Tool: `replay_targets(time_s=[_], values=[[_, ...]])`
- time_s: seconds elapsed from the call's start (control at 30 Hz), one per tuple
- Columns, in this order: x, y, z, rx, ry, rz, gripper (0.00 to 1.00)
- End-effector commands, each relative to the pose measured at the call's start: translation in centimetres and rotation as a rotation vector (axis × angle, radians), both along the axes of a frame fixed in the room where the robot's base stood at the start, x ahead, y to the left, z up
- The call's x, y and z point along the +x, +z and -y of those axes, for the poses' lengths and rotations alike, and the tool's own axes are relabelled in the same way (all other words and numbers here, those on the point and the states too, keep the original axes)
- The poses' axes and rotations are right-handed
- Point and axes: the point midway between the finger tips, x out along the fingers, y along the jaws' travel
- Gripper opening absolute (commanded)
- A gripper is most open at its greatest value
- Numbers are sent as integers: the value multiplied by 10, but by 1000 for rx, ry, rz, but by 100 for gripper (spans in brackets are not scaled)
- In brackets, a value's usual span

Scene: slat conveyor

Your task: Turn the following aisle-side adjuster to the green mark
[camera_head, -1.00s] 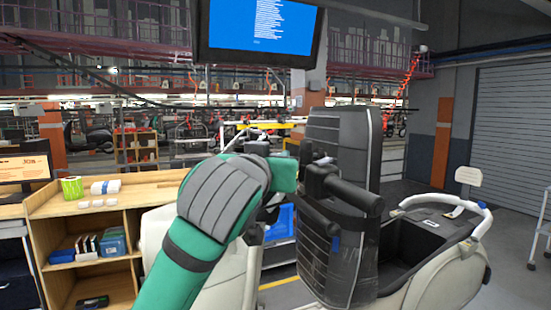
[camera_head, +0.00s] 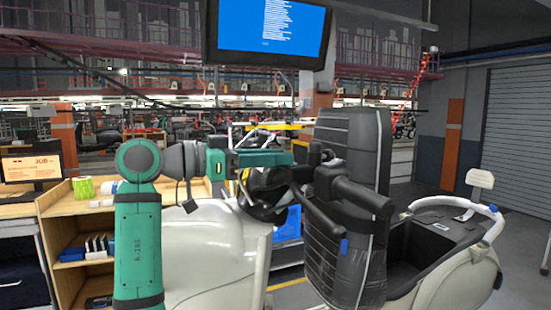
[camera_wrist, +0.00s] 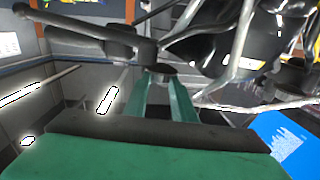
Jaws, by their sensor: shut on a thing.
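My gripper (camera_head: 288,158) reaches right in the head view, its green fingers level beside the dark handlebar parts of a scooter (camera_head: 355,195). In the wrist view the fingers of my gripper (camera_wrist: 158,76) are close together, shut on a small dark round knob (camera_wrist: 156,68), which I take for the adjuster. The knob sits by the end of a thick dark bar (camera_wrist: 85,32). The fingers partly hide it. I cannot make out a green mark or the knob's angle in either view.
A cream scooter body (camera_head: 205,250) stands below my arm. A tall black seat-like part (camera_head: 350,140) stands close behind the handlebar. A wooden shelf unit (camera_head: 60,205) is at the left. A cream scooter with an open black bay (camera_head: 440,260) is at the right.

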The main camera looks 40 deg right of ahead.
Motion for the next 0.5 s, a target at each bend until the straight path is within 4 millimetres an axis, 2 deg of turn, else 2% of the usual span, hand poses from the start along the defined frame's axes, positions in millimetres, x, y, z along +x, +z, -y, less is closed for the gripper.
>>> replay_targets(time_s=[0.2,0.5], values=[[3,0,1,6,-101,-1,1],[4,0,1,9,-156,2,1]])
